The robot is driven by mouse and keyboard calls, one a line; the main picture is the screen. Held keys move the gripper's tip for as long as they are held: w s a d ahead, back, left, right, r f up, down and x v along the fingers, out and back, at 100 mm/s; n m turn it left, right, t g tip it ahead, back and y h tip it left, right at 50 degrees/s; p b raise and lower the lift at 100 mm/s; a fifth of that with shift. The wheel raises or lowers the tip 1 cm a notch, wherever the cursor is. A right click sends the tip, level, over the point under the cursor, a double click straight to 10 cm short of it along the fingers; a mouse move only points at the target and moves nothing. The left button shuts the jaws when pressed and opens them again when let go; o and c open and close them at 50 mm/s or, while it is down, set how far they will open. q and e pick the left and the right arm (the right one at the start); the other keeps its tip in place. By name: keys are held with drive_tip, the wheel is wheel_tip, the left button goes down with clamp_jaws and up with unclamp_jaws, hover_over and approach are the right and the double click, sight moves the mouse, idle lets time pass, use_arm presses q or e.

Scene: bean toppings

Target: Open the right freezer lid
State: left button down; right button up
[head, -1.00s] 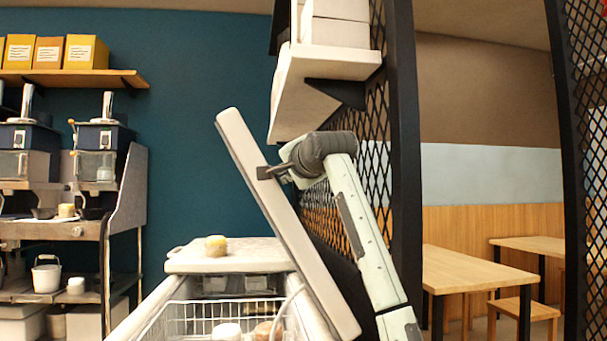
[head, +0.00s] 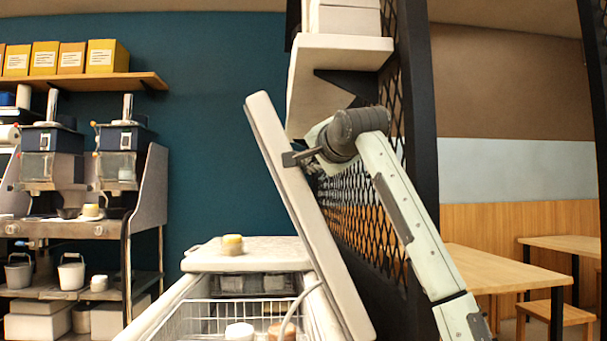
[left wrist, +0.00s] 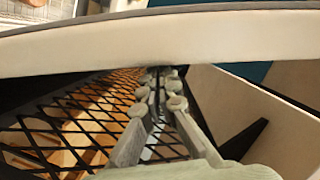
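The right freezer lid (head: 310,225) is a thick pale panel. In the head view it stands steeply raised above the freezer's right side, its top leaning left. My left gripper (head: 291,158) is at the upper part of the lid, with dark fingertips against its edge. In the left wrist view the lid (left wrist: 80,45) crosses the top as a pale band. The fingers (left wrist: 160,88) converge to a narrow gap and meet this band; the lid does not visibly sit between them. The open freezer compartment shows a wire basket (head: 195,318). My right gripper is not in view.
A flat pale lid (head: 205,262) behind the basket carries a small yellow-topped jar (head: 232,244). A black mesh partition (head: 345,215) and a white wall shelf (head: 320,80) are close to my arm.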

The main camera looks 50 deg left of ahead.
use_arm(q)
drive_tip(key=s+d+r, duration=0.1)
drive_tip(key=s+d, duration=0.4)
drive_tip(key=w+d+f+m+y+b, duration=0.1)
drive_tip(key=w+d, duration=0.2)
drive_tip(key=w, duration=0.2)
drive_tip(key=w+d+f+m+b, duration=0.1)
drive_tip(key=w+d, duration=0.3)
drive_tip(key=w, duration=0.2)
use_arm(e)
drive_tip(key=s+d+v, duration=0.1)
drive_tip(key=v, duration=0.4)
use_arm(q)
drive_tip(key=a+f+p, duration=0.1)
drive_tip(key=a+p, duration=0.1)
drive_tip(key=a, duration=0.9)
drive_tip(key=shift+w+a+f, duration=0.25)
drive_tip(key=shift+w+a, duration=0.05)
drive_tip(key=shift+w, duration=0.05)
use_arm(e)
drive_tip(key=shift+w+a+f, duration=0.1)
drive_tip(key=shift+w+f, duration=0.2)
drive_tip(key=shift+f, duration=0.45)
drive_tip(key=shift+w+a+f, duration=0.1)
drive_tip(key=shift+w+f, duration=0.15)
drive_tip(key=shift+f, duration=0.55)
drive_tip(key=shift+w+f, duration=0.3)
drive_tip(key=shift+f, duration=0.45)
